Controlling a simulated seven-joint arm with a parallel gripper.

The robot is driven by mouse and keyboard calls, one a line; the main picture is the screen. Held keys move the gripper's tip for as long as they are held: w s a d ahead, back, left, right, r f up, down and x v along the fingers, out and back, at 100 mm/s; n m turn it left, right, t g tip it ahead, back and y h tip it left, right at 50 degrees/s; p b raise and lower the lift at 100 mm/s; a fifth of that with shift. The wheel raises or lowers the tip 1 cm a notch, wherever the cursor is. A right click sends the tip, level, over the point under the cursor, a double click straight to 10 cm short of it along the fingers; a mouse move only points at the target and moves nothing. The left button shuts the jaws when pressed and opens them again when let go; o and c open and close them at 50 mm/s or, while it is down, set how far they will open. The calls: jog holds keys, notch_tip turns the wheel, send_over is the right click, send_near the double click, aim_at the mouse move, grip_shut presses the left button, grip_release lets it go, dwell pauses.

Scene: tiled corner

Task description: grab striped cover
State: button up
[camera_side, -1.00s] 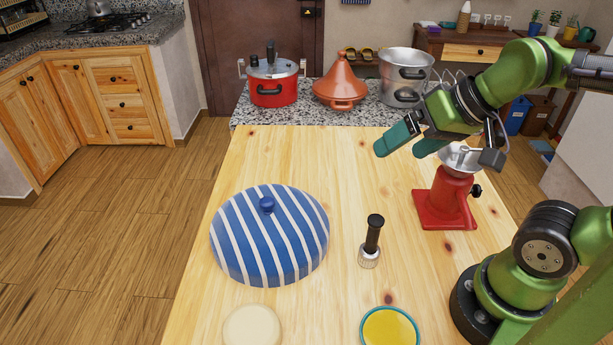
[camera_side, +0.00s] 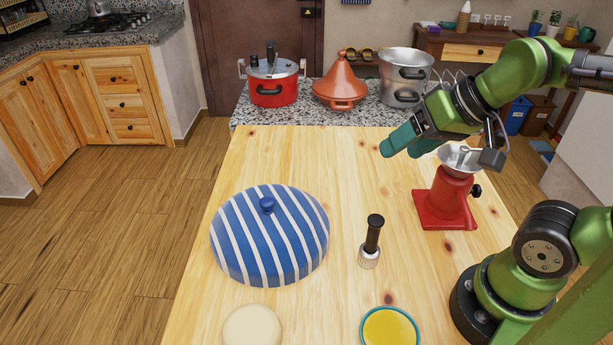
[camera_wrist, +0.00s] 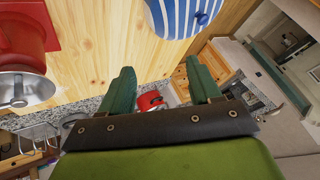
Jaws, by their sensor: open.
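The striped cover (camera_side: 269,236) is a blue and white dome with a small blue knob (camera_side: 267,204) on top. It sits on the left part of the wooden table. In the wrist view the striped cover (camera_wrist: 181,14) shows at the top edge, partly cut off, with its knob at the right. My gripper (camera_side: 402,146) is at the back right, above the table and well away from the cover. Its two green fingers are apart, and nothing is between them; they also show in the wrist view (camera_wrist: 161,82).
A red grinder (camera_side: 445,198) with a metal bowl stands close below my gripper. A black-handled tool (camera_side: 372,242) stands right of the cover. A pale round item (camera_side: 252,328) and a yellow dish (camera_side: 389,328) lie in front. Pots stand on the granite counter behind.

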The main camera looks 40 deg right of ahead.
jog(key=n+g+h, duration=0.2)
jog(key=n+g, duration=0.5)
jog(key=n, duration=0.3)
send_over(267, 200)
jog(key=f, duration=1)
jog(key=shift+s+a+f, duration=0.15)
jog(key=shift+s+a, duration=0.05)
jog(key=shift+w+d+f, duration=0.1)
jog(key=shift+w+f, duration=0.05)
jog(key=shift+f, duration=1.45)
jog(key=shift+w+d+f, duration=0.1)
jog(key=shift+f, duration=1.45)
grip_shut()
